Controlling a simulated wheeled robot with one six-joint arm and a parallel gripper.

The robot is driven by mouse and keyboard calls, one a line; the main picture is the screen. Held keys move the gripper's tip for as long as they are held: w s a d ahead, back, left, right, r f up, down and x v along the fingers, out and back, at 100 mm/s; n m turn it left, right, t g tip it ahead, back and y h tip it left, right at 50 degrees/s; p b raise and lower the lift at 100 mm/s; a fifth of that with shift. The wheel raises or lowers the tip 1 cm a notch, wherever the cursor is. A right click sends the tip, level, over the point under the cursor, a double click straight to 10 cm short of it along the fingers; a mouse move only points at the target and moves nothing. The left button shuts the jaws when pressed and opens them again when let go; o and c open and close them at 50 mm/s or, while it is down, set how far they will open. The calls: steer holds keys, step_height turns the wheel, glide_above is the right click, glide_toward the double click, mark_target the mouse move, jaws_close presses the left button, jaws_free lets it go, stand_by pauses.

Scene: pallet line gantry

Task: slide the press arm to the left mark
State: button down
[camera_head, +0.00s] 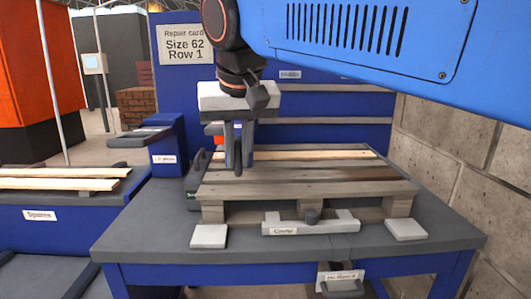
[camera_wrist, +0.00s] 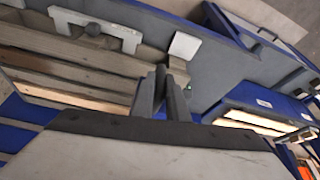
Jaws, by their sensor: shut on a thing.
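My gripper (camera_head: 238,170) points down in front of the pallet's (camera_head: 350,175) left part. In the wrist view my gripper (camera_wrist: 160,72) has its dark fingers close together on a narrow dark piece, mostly hidden between them. I cannot tell for certain whether this piece is the press arm. A dark device (camera_head: 194,182) with a curved handle stands at the pallet's left edge. I cannot make out a left mark by name.
Pale plates lie at the bench's front left (camera_head: 208,237) and right (camera_head: 406,230). A blue post (camera_head: 167,145) with a dark plate stands left. Pale boards (camera_head: 60,183) lie on the blue spares rack (camera_head: 85,215). A stone wall (camera_head: 435,150) bounds the right.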

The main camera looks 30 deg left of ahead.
steer(key=shift+s+a, duration=0.4)
steer(key=shift+a, duration=0.25)
steer(key=c, duration=1.8)
jaws_free()
steer(key=shift+s+a, duration=0.1)
steer(key=shift+a, duration=0.05)
steer(key=shift+o, duration=0.2)
steer(key=shift+r, duration=0.1)
steer(key=v, duration=1.7)
steer(key=shift+s, duration=0.15)
